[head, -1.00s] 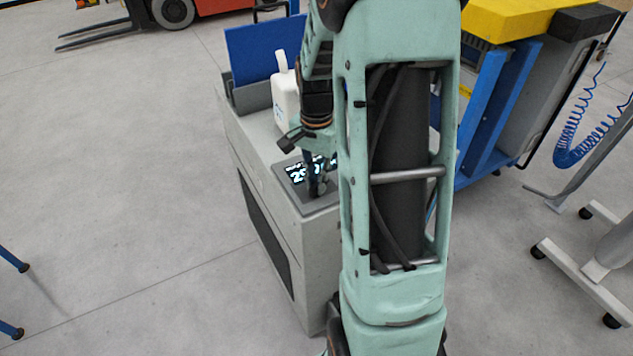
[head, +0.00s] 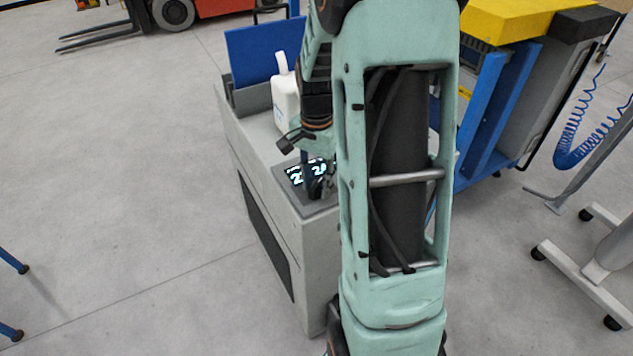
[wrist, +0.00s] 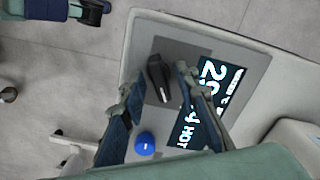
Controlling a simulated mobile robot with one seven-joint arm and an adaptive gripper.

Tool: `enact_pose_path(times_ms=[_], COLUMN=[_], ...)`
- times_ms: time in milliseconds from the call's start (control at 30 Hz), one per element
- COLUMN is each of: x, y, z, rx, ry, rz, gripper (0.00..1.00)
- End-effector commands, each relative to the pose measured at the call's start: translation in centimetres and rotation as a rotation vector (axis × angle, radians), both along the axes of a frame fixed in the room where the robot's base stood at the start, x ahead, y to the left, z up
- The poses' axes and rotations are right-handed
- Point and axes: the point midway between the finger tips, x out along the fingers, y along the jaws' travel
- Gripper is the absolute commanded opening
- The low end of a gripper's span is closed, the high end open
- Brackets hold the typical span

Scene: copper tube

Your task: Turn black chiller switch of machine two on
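The chiller machine (head: 262,172) is a grey cabinet left of my arm in the head view. Its top panel (wrist: 185,50) has a lit display (wrist: 212,88), a black switch (wrist: 159,80) and a blue knob (wrist: 145,144). My gripper (wrist: 160,78) is open, with one finger on each side of the black switch. A gap shows between each finger and the switch; whether the tips reach down beside it is hard to tell. In the head view my gripper (head: 320,182) is over the panel and partly covers the display; the switch cannot be made out there.
A white jug (head: 286,104) and a blue board (head: 262,50) stand on the cabinet behind the panel. A blue frame (head: 492,115) with a yellow top is at the right. A wheeled stand (head: 600,255) is further right. The floor at left is mostly clear.

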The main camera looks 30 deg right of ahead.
Motion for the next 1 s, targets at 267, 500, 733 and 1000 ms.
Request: enact_pose_path(times_ms=[267,500,733,1000], x=[0.1,0.2,0.1,0.0], y=[-0.1,0.0,0.0,0.0], z=[3.2,8.4,11.4,12.0], rx=[-0.002,-0.001,-0.001,0.0], ry=[-0.006,-0.005,-0.003,0.0], rz=[0.0,0.001,0.0,0.0], gripper=[0.29,0.29,0.29,0.29])
